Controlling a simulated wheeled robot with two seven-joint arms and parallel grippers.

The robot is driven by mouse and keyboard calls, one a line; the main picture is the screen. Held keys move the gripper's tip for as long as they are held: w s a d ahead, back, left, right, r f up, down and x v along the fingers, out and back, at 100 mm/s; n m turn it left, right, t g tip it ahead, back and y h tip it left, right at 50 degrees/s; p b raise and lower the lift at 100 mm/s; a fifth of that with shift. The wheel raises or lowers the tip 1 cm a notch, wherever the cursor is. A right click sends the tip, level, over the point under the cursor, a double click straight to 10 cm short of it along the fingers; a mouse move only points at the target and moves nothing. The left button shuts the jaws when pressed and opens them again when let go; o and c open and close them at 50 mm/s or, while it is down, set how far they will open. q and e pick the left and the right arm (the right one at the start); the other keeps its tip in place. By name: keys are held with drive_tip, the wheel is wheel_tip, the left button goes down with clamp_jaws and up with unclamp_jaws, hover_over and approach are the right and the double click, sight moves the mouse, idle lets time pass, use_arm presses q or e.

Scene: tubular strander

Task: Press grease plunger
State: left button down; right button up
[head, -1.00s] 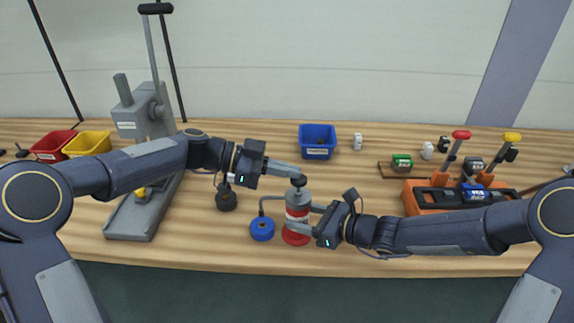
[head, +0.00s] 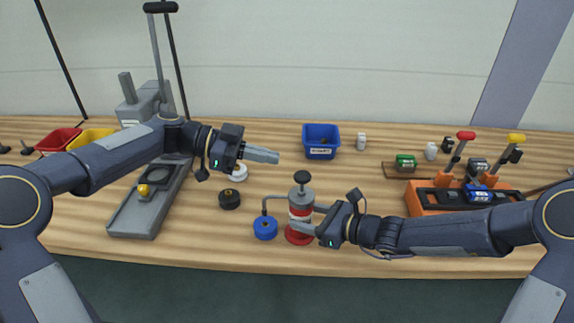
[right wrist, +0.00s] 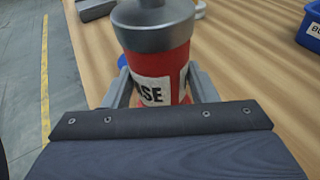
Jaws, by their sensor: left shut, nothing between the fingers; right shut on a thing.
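The grease dispenser (head: 301,206) stands upright near the table's front edge, a red can with a white label and a grey top. Its dark plunger knob (head: 303,177) stands clear above the top. A thin spout runs from it to the left, over a blue round piece (head: 265,228). My right gripper (head: 302,220) is shut on the dispenser body; in the right wrist view its fingers clasp the can (right wrist: 162,75) from both sides, with part of the label showing. My left gripper (head: 277,157) is shut and empty, up and to the left of the knob, apart from it.
A grey lever press (head: 140,215) stands at left, beside red (head: 58,140) and yellow bins. A black ring (head: 229,199) and a white round piece (head: 238,173) lie left of the dispenser. A blue bin (head: 320,153) is behind; an orange rack (head: 430,208) with tools is at right.

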use_arm(q)
drive_tip(key=shift+v, duration=2.35)
drive_tip(key=shift+d, duration=0.1)
use_arm(e)
drive_tip(key=o, duration=1.1)
